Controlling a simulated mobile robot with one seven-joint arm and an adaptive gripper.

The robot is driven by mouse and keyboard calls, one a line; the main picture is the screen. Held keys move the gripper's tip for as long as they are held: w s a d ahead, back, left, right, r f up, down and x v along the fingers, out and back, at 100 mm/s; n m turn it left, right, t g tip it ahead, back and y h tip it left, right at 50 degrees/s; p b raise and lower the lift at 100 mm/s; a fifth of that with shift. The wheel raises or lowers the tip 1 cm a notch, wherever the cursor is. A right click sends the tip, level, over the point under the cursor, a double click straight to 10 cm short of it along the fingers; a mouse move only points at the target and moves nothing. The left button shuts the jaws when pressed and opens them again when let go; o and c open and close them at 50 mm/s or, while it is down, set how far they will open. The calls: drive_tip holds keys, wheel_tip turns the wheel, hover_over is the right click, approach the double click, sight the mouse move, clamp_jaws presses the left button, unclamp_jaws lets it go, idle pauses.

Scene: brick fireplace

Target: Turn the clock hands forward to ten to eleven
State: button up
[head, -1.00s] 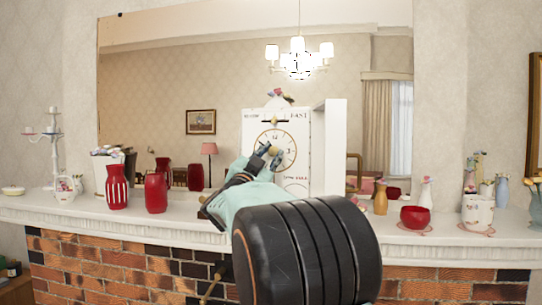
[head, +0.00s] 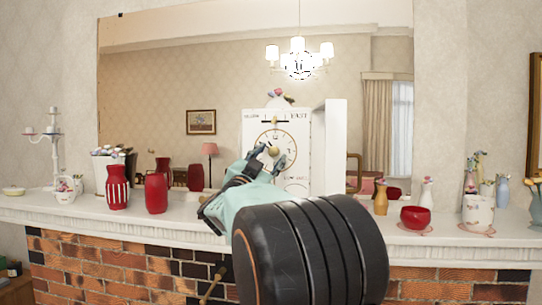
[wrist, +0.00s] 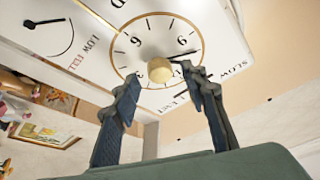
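The white clock (head: 250,158) stands on the mantel with its door open to the right. Its round face has a gold rim and a brass knob (head: 273,151) at the centre. In the wrist view the dial is turned over, with the knob (wrist: 160,70) in front. A dark hand (wrist: 182,62) shows beside the knob, partly behind my right finger; I cannot read the full time. My gripper (head: 269,158) is at the dial, and its fingers cover part of the face. In the wrist view my gripper (wrist: 160,76) has its fingers apart on either side of the knob, with visible gaps.
Red vases (head: 156,193) stand left of the clock. A yellow vase (head: 380,197) and a red bowl (head: 414,217) stand to the right on the mantel (head: 330,232). The clock's open door (head: 330,140) juts forward beside my gripper. A mirror is behind.

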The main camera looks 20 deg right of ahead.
drive_tip(key=v, duration=1.1)
drive_tip(key=shift+r, duration=0.1)
